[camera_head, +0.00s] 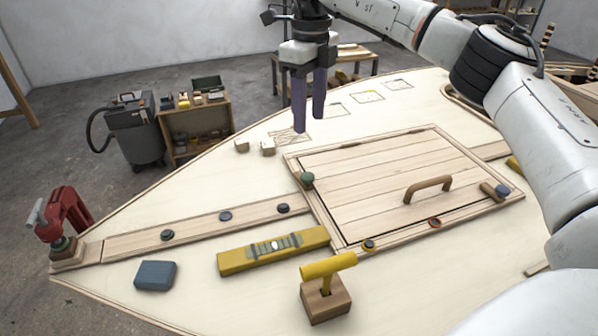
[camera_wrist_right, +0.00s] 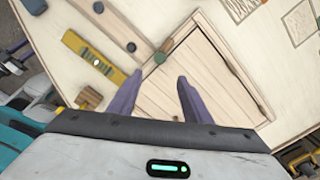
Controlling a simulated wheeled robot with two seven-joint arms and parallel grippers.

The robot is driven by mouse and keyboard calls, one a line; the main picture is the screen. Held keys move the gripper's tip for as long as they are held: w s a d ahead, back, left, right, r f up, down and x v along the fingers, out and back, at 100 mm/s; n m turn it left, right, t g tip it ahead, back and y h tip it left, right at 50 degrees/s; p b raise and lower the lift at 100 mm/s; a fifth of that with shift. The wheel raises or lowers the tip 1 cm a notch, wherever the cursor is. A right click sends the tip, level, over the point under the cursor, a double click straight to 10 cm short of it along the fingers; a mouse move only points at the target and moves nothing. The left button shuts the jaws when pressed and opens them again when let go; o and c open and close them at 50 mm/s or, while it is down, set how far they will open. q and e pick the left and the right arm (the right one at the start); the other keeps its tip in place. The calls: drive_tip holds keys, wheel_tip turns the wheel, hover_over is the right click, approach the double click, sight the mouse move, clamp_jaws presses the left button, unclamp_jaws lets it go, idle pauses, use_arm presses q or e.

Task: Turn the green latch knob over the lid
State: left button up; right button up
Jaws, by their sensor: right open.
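The green latch knob (camera_head: 306,179) sits on the left edge of the frame around the wooden lid (camera_head: 350,185). In the right wrist view the green knob (camera_wrist_right: 160,58) shows just beyond the fingertips, with a small brown wooden piece beside it. The lid lies closed in its frame and carries an arched wooden handle (camera_head: 428,187). My right gripper (camera_head: 309,122) is open and empty, its purple fingers pointing down above the hull, apart from the knob. It also shows in the right wrist view (camera_wrist_right: 157,82).
A blue knob (camera_head: 502,190) with a wooden bar is at the lid's right, and an orange knob (camera_head: 434,222) at its near edge. A yellow level (camera_head: 273,249), a yellow-handled tool in a block (camera_head: 326,300), a blue block (camera_head: 155,275) and a red clamp (camera_head: 66,213) stand nearby.

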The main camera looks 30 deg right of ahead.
drive_tip(key=b, duration=0.4)
approach(308, 176)
wheel_tip(308, 176, down, 8)
drive_tip(key=shift+w+r, duration=0.1)
drive_tip(key=shift+c, duration=0.3)
drive_tip(key=shift+r, duration=0.1)
drive_tip(key=c, duration=1)
